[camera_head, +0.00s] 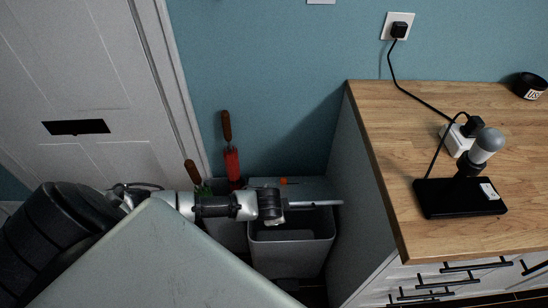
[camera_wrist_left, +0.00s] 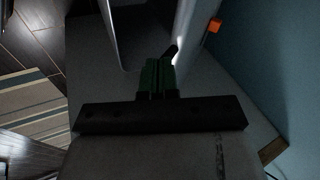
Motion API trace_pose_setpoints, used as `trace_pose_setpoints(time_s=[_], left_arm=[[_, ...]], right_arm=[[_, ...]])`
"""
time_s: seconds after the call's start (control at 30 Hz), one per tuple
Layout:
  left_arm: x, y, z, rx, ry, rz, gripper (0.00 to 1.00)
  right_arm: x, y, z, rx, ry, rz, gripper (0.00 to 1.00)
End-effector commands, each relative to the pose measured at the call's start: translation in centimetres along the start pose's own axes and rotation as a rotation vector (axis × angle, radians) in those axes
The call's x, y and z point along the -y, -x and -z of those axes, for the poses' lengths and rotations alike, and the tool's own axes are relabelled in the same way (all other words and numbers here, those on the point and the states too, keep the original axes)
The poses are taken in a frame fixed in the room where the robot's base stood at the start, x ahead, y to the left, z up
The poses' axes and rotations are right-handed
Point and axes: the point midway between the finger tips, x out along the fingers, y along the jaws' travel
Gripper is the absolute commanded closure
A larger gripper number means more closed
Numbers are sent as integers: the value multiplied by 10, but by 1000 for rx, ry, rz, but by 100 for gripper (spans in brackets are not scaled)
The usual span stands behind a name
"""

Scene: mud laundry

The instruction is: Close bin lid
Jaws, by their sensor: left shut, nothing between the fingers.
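The grey bin (camera_head: 290,254) stands on the floor between the door and the wooden-topped cabinet, with its dark opening showing. Its lid (camera_head: 318,189) is raised at the back of the bin, towards the wall. My left gripper (camera_head: 274,218) is at the bin's left front part, close to the rim and in front of the lid. Whether it touches either is unclear. In the left wrist view the gripper's fingers (camera_wrist_left: 160,76) are together and empty, with the pale bin's edge just beyond them. My right gripper is not in view.
Red and green tools with wooden handles (camera_head: 231,160) stand left of the bin by the wall. A small orange object (camera_head: 283,181) shows beside the lid.

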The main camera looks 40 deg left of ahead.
Motion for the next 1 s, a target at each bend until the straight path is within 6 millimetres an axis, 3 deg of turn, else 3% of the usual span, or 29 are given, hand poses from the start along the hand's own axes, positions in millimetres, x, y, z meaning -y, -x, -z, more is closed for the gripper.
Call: trace_pose_setpoints(time_s=[0.2, 0.5, 0.73, 1.0], left_arm=[[-58, -38, -17, -8, -8, 56, 100], [-109, -92, -34, -21, -12, 121, 100], [-131, -124, -42, -21, -13, 122, 100], [-140, -140, -46, -22, -15, 123, 100]], right_arm=[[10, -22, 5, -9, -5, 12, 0], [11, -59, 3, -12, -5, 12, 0], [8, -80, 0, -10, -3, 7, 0], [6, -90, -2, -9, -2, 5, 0]])
